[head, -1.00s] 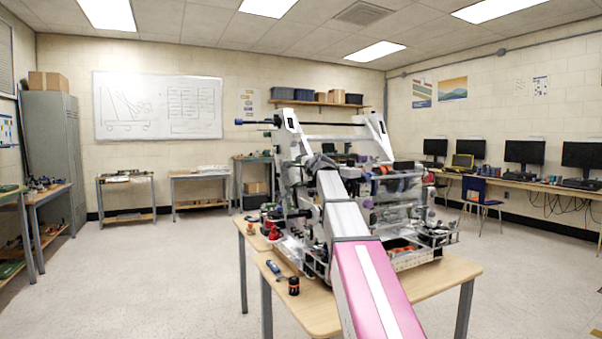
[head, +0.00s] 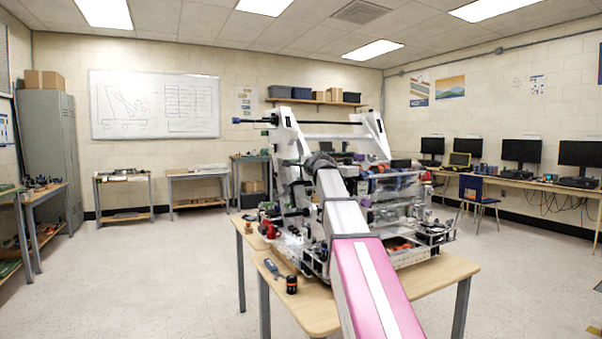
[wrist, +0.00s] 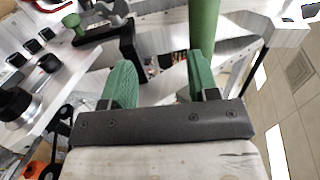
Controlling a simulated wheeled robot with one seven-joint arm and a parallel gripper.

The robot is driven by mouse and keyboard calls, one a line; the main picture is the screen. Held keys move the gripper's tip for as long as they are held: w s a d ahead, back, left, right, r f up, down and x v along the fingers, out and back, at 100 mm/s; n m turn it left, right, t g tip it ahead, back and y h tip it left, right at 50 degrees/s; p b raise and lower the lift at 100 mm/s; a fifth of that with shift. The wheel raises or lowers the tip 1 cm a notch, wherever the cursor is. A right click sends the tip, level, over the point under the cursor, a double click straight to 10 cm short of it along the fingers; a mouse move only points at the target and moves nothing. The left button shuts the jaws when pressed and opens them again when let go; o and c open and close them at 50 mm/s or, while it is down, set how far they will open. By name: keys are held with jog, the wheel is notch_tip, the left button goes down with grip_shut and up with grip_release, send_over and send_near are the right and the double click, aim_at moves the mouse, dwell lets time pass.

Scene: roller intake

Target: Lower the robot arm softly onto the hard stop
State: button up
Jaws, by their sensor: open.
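The task's robot is a white-framed machine (head: 291,150) on a wooden table, with two upright side plates and a long dark bar (head: 330,123) across their top. The raised frame leans; whether it touches a hard stop cannot be seen. My arm covers the machine's middle in the head view, and my gripper is not clearly visible there. In the wrist view my gripper (wrist: 160,85) is open, its two green fingers apart. A green tube (wrist: 203,28) stands just beyond the right finger, apparently outside the gap. Pale frame plates (wrist: 165,80) lie beyond the fingers. I cannot identify the hard stop.
The wooden table (head: 440,277) carries a screwdriver (head: 272,268) and a dark orange-banded object (head: 291,285) near its left front edge. In the wrist view, black wheels (wrist: 14,103) and a black bracket (wrist: 124,40) are on the left. The floor left of the table is clear.

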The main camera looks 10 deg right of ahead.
jog(key=shift+s+r, duration=0.1)
jog(key=shift+v, duration=0.8)
jog(key=shift+s+r, duration=0.1)
jog(key=shift+s, duration=0.05)
jog(key=shift+v, duration=0.85)
jog(key=shift+v, duration=1)
